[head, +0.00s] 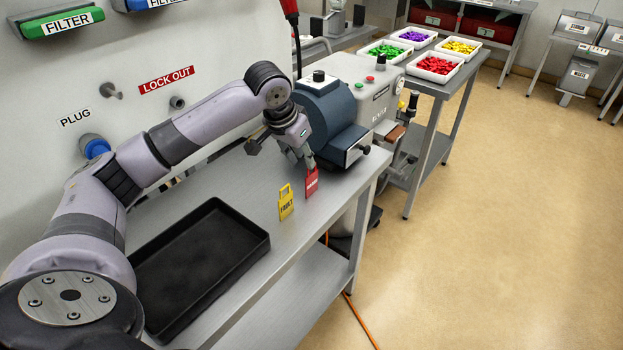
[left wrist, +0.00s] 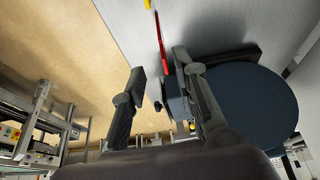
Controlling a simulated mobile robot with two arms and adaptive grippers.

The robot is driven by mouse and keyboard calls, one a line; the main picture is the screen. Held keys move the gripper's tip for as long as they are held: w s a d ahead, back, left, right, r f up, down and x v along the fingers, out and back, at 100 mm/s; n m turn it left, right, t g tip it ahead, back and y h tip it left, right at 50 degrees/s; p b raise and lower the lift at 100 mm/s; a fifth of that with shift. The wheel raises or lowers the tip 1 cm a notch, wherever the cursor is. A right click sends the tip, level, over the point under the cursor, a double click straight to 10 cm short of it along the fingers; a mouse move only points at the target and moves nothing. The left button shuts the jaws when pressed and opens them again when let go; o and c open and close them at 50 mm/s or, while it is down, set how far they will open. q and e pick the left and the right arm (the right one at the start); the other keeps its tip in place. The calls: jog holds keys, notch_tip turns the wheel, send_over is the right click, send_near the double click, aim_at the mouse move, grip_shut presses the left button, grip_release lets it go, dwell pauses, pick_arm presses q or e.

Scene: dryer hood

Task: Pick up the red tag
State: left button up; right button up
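The red tag (head: 311,183) stands upright on the metal bench, near its front edge and beside the blue-grey machine. My left gripper (head: 306,164) is at the tag's top, pointing down. In the left wrist view the red tag (left wrist: 162,48) shows edge-on between the fingertips of my left gripper (left wrist: 160,65). The head view partly hides the tag's top behind the fingers. My right gripper is in neither view.
A yellow tag (head: 286,204) stands just left of the red one. A black tray (head: 262,243) lies on the bench nearer me. The blue-grey machine (head: 333,112) stands close behind my gripper. Bins of coloured pieces (head: 436,66) stand on a farther table.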

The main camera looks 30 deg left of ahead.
aim_at(310, 176)
pick_arm(q)
jog(key=p+x, duration=0.1)
jog(key=x, duration=0.5)
jog(key=shift+w+f, duration=0.25)
jog(key=shift+f, duration=0.05)
jog(key=shift+w+f, duration=0.2)
jog(key=shift+f, duration=0.25)
jog(key=shift+w+f, duration=0.1)
jog(key=shift+f, duration=0.15)
jog(key=p+x, duration=0.1)
jog(key=x, duration=0.2)
jog(key=shift+w+a+f, duration=0.1)
jog(key=shift+f, duration=0.3)
jog(key=shift+w+f, duration=0.1)
jog(key=shift+f, duration=0.3)
jog(key=c, duration=0.6)
grip_shut()
